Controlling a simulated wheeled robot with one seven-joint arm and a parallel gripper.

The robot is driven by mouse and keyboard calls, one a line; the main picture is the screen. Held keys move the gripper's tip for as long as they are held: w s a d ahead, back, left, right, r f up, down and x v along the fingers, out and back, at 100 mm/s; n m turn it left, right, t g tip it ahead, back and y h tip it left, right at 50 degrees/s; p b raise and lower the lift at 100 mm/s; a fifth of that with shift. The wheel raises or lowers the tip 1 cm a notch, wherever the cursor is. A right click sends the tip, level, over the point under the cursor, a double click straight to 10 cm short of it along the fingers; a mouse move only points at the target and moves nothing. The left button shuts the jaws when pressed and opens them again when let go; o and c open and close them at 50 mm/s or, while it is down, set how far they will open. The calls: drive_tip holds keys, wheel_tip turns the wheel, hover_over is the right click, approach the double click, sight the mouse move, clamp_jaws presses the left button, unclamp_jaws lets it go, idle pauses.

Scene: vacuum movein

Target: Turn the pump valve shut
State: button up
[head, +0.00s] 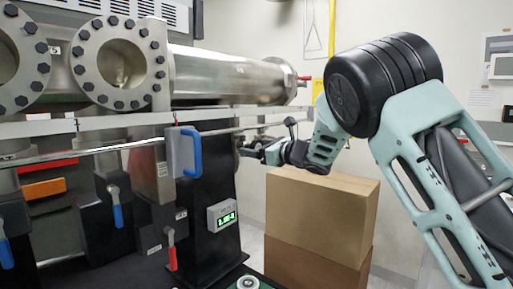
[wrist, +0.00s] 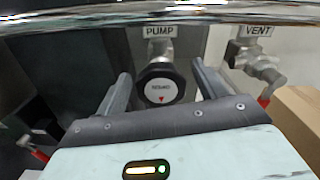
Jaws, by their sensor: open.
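The pump valve (wrist: 160,88) shows in the wrist view as a round knob with a black rim and a white face bearing a small red triangle. A PUMP label (wrist: 159,31) is above it. My gripper (wrist: 160,86) is open, with one finger to the left of the knob and one to the right. Gaps show between the fingers and the knob; I cannot tell how far the fingertips reach along it. In the head view my gripper (head: 258,150) is at the right side of the dark stand, and the knob is mostly hidden there.
A vent valve (wrist: 262,66) with a red handle is right of the pump valve. A metal rail (head: 120,145) runs across, with a blue handle (head: 192,153) left of my gripper. Stacked cardboard boxes (head: 318,220) stand below my arm.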

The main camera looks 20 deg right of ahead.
drive_tip(key=c, duration=1)
drive_tip(key=shift+o, duration=0.2)
